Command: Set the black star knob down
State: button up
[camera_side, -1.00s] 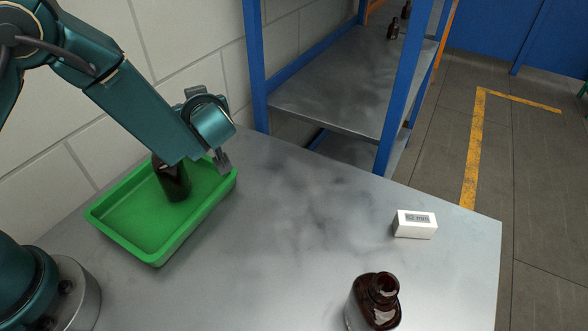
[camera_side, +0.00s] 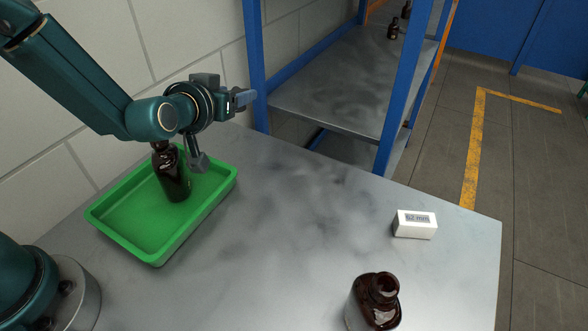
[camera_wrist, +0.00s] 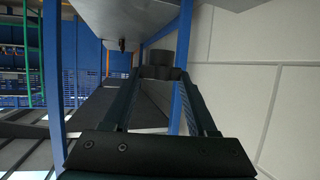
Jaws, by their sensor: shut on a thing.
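My gripper (camera_side: 240,98) is raised beyond the back end of the green tray and points sideways toward the shelf. In the wrist view its two long fingers (camera_wrist: 162,76) close in on a small dark, lobed thing, which I take for the black star knob (camera_wrist: 160,58). The knob is held at the fingertips, clear of the worktop. I cannot make out the knob for sure in the side view.
A green tray (camera_side: 128,237) holds a dark amber bottle (camera_side: 173,178). Another amber bottle (camera_side: 374,303) stands at the front. A white display block (camera_side: 415,225) sits at the right. Mid-worktop is clear. The blue-posted shelf (camera_side: 345,82) stands behind, carrying small bottles (camera_side: 393,29).

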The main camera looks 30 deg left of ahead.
jog(key=s+d+m+h, duration=0.1)
jog(key=d+m+h, duration=0.2)
jog(key=d+h, duration=0.1)
send_over(307, 185)
jog(key=shift+t, duration=0.4)
notch_tip(307, 185, down, 7)
jog(key=shift+s+r, duration=0.1)
jog(key=shift+f, duration=2.05)
jog(key=shift+f, duration=0.15)
jog(key=o, duration=1.3)
jog(key=shift+o, duration=0.2)
